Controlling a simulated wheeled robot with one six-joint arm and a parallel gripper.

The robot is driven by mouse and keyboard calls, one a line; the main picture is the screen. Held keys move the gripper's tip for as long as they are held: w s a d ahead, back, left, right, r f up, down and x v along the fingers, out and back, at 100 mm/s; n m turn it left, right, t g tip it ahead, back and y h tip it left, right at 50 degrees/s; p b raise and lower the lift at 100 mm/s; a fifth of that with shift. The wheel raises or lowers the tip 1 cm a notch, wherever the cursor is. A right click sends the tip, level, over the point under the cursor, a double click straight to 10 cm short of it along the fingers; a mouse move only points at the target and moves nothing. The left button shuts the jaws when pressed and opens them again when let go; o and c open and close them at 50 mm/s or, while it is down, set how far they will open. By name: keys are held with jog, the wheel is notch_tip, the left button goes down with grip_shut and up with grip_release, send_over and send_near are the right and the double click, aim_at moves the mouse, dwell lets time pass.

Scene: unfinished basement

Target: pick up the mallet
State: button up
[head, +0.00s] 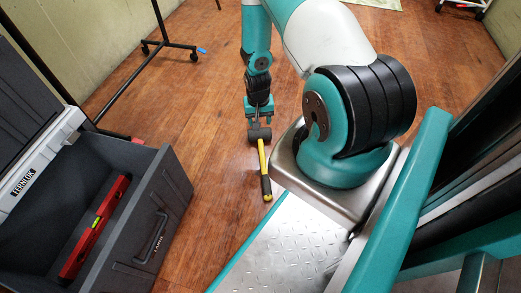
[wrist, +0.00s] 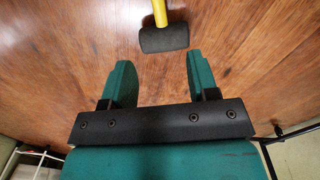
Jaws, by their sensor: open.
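The mallet has a black head (head: 260,133) and a yellow handle with a dark grip (head: 264,167). It lies on the wooden floor beside my base, its handle pointing toward the bottom of the head view. In the wrist view the mallet head (wrist: 164,38) is at the top centre, just beyond my fingertips, with part of the yellow handle cut off by the frame edge. My gripper (wrist: 160,72) is open and empty, its two teal fingers apart on either side below the head. In the head view my gripper (head: 259,115) is just above the mallet head.
An open dark toolbox (head: 172,200) stands at the left with a red spirit level (head: 92,232) inside. A black wheeled stand (head: 165,43) is at the upper left, near a small blue item (head: 202,50). The wooden floor (head: 215,100) between is mostly clear.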

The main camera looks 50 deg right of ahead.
jog(key=b, duration=0.7)
send_over(261, 146)
jog(key=f, duration=1.2)
jog(key=shift+a, duration=0.3)
jog(key=f+b, duration=0.4)
jog(key=f, duration=0.1)
jog(key=shift+d+f, duration=0.15)
jog(key=shift+d, duration=0.1)
grip_shut()
